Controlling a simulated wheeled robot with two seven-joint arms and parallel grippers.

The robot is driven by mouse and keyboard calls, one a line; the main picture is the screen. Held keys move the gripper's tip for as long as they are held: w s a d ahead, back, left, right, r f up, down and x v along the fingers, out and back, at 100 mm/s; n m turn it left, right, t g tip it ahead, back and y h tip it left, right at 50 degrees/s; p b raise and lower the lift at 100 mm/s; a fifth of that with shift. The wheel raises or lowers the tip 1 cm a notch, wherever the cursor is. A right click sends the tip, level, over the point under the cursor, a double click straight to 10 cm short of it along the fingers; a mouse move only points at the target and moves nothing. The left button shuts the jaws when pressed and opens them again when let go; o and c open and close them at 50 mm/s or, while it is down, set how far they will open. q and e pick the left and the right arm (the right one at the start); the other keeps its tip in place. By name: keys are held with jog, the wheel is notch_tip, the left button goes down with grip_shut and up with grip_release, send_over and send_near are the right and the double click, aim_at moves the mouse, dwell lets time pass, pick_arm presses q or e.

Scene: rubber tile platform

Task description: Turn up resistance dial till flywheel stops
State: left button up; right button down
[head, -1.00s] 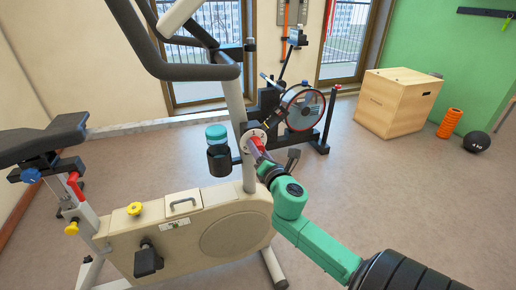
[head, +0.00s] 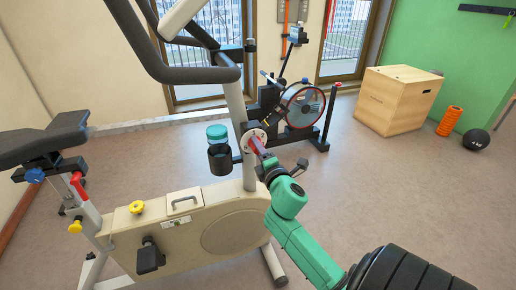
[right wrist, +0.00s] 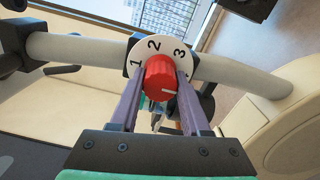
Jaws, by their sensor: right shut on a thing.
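The red resistance dial (right wrist: 160,80) sits on a white round plate (right wrist: 130,57) marked 1, 2 and 3, on the exercise bike's post. My right gripper (right wrist: 160,84) is shut on the dial, one finger on each side. The dial's white mark lies towards its right side in the right wrist view. In the head view, my right gripper (head: 260,150) meets the plate (head: 246,139) and partly hides the dial. A flywheel (head: 303,105) with a red rim stands behind the post. I cannot tell whether it turns. My left gripper is not in view.
The bike's cream body (head: 185,235) and dark handlebar (head: 185,72) surround the reach. A bottle in a black holder (head: 219,158) hangs left of the dial. Floor between is free.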

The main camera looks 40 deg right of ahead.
dwell(0.4)
jog(key=shift+c, duration=1.9)
grip_release()
jog(key=b+v, duration=0.2)
jog(key=v, duration=1.2)
jog(key=shift+s, duration=0.3)
jog(key=shift+a, duration=0.15)
